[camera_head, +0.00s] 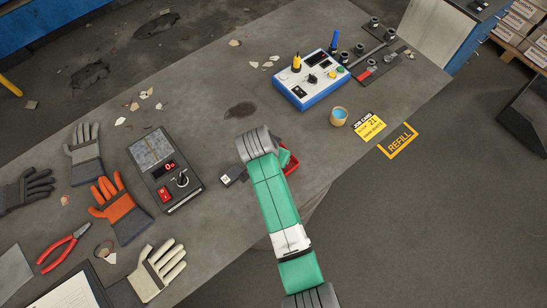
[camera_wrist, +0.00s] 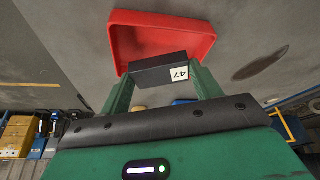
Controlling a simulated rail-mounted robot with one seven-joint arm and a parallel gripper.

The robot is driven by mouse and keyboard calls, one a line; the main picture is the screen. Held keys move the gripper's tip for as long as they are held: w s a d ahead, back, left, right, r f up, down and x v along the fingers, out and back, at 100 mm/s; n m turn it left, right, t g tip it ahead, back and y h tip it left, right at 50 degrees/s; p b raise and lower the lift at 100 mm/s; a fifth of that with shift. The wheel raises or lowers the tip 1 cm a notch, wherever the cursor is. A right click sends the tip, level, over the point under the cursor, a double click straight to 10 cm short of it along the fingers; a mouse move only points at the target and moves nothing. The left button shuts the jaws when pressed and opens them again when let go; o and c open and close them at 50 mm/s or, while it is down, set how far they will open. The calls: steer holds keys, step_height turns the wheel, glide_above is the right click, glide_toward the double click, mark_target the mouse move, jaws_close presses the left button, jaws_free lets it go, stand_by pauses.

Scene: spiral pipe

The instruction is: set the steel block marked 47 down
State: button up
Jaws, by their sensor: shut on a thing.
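The dark steel block (camera_wrist: 158,72), with a white label reading 47, is between the two green fingers of my gripper (camera_wrist: 163,84) in the wrist view. My gripper is shut on it. The block overlaps the near side of a red tray (camera_wrist: 205,46); I cannot tell whether it touches the tray or hangs above it. The tray's visible floor is empty. In the head view only a corner of the red tray (camera_head: 292,163) shows beside my green arm. The arm hides most of the tray and the fingers.
A scale-like device (camera_head: 163,165) and several gloves (camera_head: 121,207) lie left of my arm. A small dark piece with a pale mark (camera_head: 233,174) shows beside my wrist. A blue-and-white control box (camera_head: 311,80) and a small cup (camera_head: 339,116) stand up and right. The table edge is close below.

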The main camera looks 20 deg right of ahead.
steer(key=shift+w, duration=0.2)
steer(key=shift+f, duration=1.75)
steer(key=shift+f+b, duration=0.2)
steer(key=shift+b, duration=0.15)
steer(key=o, duration=1.1)
steer(key=shift+r, duration=0.1)
steer(key=shift+s+a+r, duration=0.1)
steer(key=shift+r, duration=0.25)
steer(key=p+v, duration=0.2)
steer(key=v, duration=0.9)
steer(key=shift+s+r, duration=0.1)
steer(key=shift+r, duration=0.1)
